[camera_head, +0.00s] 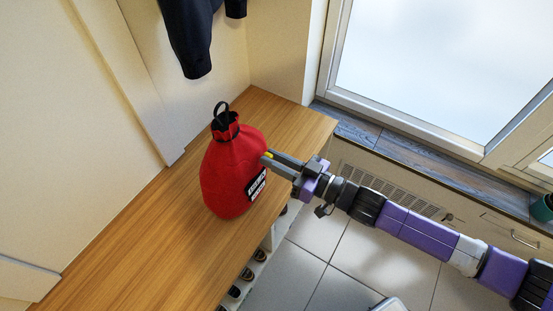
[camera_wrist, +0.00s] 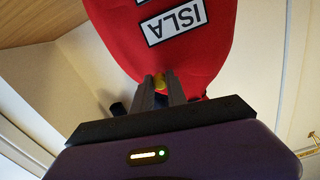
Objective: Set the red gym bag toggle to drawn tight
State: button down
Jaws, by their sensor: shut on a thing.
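The red gym bag (camera_head: 228,172) stands upright on the wooden bench, with a black loop at its gathered top and a black-and-white label on its side. In the wrist view the bag (camera_wrist: 197,60) fills the upper middle, and its label reads ISLA. A small yellow toggle (camera_wrist: 158,82) shows between my fingertips; a bit of yellow also shows in the head view (camera_head: 268,155). My gripper (camera_head: 266,158) reaches in from the right at the bag's upper right side. In the wrist view my gripper (camera_wrist: 161,84) is shut on the yellow toggle. The toggle's cord is hidden.
The wooden bench (camera_head: 130,235) has free room in front of and behind the bag. A dark garment (camera_head: 190,38) hangs above and behind it. Shoes (camera_head: 247,273) sit in cubbies below the bench edge. A window ledge (camera_head: 400,157) runs at the right.

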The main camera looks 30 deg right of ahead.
jog(key=shift+w+r, duration=0.1)
jog(key=shift+r, duration=0.2)
jog(key=c, duration=1.3)
grip_release()
jog(key=p+v, duration=0.1)
jog(key=v, duration=0.6)
jog(key=shift+s, duration=0.4)
jog(key=shift+d, duration=0.15)
